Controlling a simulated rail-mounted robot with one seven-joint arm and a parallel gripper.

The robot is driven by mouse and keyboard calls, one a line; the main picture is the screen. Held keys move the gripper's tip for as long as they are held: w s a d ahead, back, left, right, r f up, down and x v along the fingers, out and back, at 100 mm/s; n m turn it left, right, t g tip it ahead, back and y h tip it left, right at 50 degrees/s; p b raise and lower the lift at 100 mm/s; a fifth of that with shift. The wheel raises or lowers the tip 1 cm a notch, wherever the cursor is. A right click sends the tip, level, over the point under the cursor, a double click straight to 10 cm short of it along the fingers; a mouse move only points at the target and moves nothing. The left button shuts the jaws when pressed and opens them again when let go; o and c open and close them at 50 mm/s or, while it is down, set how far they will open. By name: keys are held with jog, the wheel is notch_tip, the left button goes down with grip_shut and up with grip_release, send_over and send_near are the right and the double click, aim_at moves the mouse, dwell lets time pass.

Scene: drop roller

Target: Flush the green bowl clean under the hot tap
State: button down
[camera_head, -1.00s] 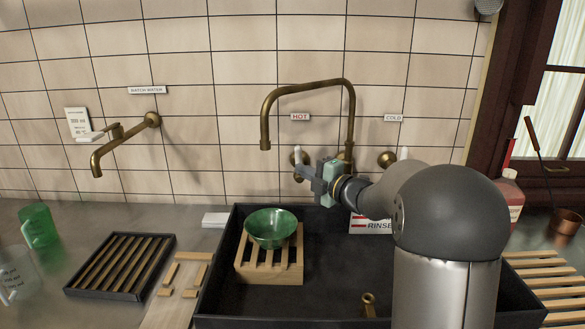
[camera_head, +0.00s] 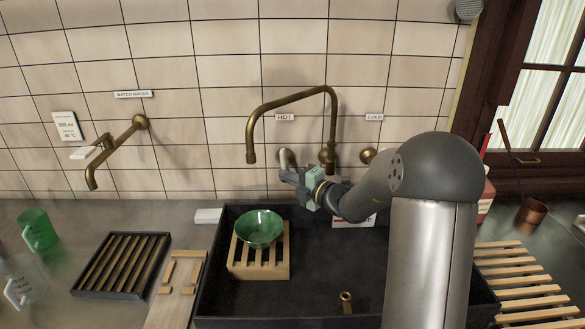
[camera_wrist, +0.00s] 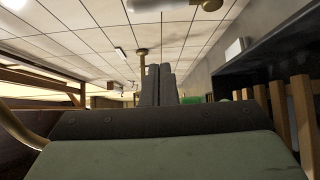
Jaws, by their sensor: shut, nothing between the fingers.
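The green bowl (camera_head: 259,230) is glassy and sits upright on a slatted wooden block (camera_head: 258,266) in the dark sink. The brass spout (camera_head: 250,157) opens above the bowl, and I see no water falling from it. The white-tipped hot tap handle (camera_head: 284,157) is on the wall below the HOT label (camera_head: 285,117). My gripper (camera_head: 285,174) is shut and empty, just below this handle. I cannot tell whether they touch. In the wrist view my fingers (camera_wrist: 160,84) are together, with a pale cylindrical piece at the top edge.
The cold tap (camera_head: 368,156) is on the wall to the right. A brass standpipe (camera_head: 346,302) rises from the sink floor. The batch water tap (camera_head: 92,183), a dark slatted rack (camera_head: 121,265) and a green jug (camera_head: 38,229) are left.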

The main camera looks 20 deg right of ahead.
aim_at(286, 163)
jog(key=w+p, duration=0.1)
jog(key=w, duration=0.2)
jog(key=w+p, duration=0.2)
jog(key=w, duration=0.2)
jog(key=shift+w+a, duration=0.2)
jog(key=shift+w, duration=0.1)
jog(key=shift+d+f, duration=0.1)
jog(key=shift+d, duration=0.1)
jog(key=shift+d+m, duration=0.3)
jog(key=shift+d, duration=0.15)
